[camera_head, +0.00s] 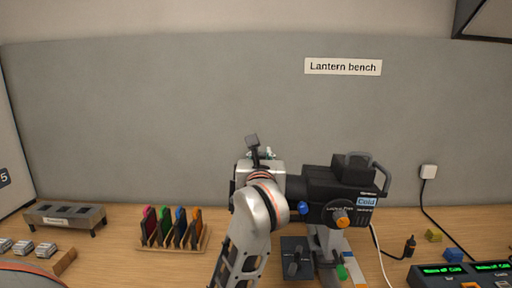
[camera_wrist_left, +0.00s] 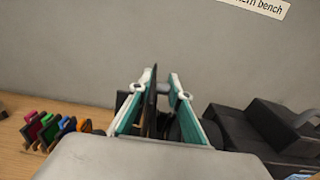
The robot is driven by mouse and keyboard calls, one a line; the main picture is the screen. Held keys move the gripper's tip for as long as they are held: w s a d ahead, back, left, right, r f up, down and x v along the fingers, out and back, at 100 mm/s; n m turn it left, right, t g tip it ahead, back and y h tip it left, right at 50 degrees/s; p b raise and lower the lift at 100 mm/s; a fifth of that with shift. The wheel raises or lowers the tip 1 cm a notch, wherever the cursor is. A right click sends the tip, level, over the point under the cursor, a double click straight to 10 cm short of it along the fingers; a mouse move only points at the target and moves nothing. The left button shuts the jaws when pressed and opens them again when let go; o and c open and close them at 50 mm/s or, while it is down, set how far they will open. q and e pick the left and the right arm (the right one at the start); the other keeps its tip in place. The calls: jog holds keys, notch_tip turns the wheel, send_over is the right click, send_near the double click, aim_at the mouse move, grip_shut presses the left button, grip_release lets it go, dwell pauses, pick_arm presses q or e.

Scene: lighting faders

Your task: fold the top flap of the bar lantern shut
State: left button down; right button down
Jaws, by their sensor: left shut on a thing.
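The bar lantern (camera_head: 340,186) is a black body with an orange knob and a blue "Cold" label, standing on the bench right of centre. Its front end is mostly hidden behind my left arm. My left gripper (camera_head: 263,154) is at that front end, its body covering much of it. In the left wrist view the teal fingers (camera_wrist_left: 160,108) stand either side of a thin dark plate, the top flap (camera_wrist_left: 151,103), and are shut on it. The flap (camera_head: 252,141) stands up above the gripper in the head view. My right gripper is not in view.
A wooden rack of coloured filters (camera_head: 174,246) stands left of my arm. A grey holder (camera_head: 64,216) and small metal blocks are at far left. A lit console (camera_head: 462,275), a cable and small coloured blocks are at right. A grey panel backs the bench.

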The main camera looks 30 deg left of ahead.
pick_arm(q)
jog(key=shift+w+d+f+m, duration=0.15)
jog(key=shift+d+m, duration=0.15)
jog(key=shift+m, duration=0.2)
jog(key=c, duration=2)
grip_release()
jog(key=shift+d, duration=0.1)
jog(key=v, duration=0.7)
jog(key=shift+s+d, duration=0.1)
jog(key=shift+s, duration=0.15)
